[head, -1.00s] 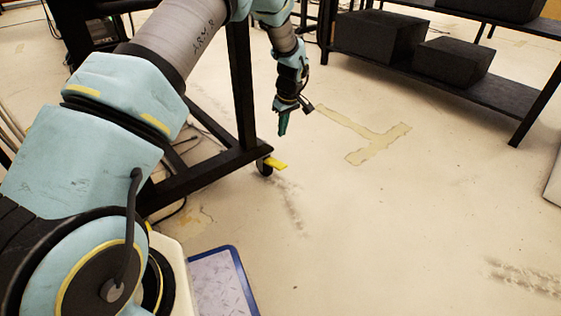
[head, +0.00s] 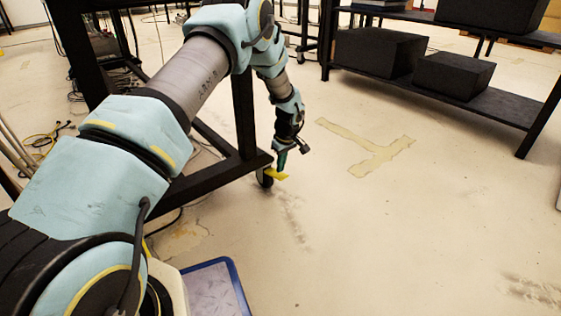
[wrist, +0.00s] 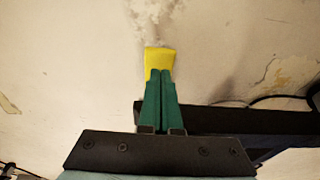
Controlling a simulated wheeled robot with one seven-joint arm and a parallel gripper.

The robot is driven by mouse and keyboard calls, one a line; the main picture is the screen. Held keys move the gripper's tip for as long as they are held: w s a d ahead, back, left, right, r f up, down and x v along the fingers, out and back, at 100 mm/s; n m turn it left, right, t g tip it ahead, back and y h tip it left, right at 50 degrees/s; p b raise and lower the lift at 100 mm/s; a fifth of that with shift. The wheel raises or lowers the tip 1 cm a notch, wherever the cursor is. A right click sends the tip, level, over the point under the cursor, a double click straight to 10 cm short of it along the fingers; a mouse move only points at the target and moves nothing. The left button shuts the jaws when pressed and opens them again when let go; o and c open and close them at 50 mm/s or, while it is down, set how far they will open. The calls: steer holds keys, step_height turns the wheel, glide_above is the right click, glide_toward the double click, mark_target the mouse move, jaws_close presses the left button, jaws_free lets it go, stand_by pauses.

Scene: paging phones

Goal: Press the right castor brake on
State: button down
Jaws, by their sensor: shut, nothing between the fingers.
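The right castor brake is a yellow tab (head: 277,174) on a black castor (head: 265,178) at the near right end of a black metal frame's foot. It also shows in the wrist view as a yellow pedal (wrist: 159,59). My gripper (head: 281,163) points down just above the yellow tab in the head view. In the wrist view its green fingers (wrist: 160,88) are together with nothing between them, and their tips overlap the near part of the tab. I cannot tell whether they touch it. The fingers hide part of the tab.
The black frame's foot bar (head: 215,180) runs to the left of the castor. A black shelf (head: 440,90) with dark boxes stands at the back right. Floor to the right is clear, with tape marks (head: 368,150).

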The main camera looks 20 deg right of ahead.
mark_target(283, 176)
steer(key=shift+s+f, duration=0.15)
steer(key=shift+f, duration=0.5)
steer(key=shift+s, duration=0.15)
steer(key=shift+s+d+f+p, duration=0.2)
steer(key=shift+f+p, duration=0.1)
steer(key=shift+p, duration=0.1)
steer(key=shift+s+f+p, duration=0.25)
steer(key=shift+f+p, duration=0.15)
steer(key=shift+f, duration=0.1)
steer(key=shift+s+f+p, duration=0.15)
steer(key=shift+f+p, duration=0.1)
steer(key=shift+f, duration=0.35)
steer(key=shift+s+f+p, duration=0.15)
steer(key=shift+f+p, duration=0.1)
steer(key=shift+f, duration=0.35)
steer(key=shift+f, duration=0.15)
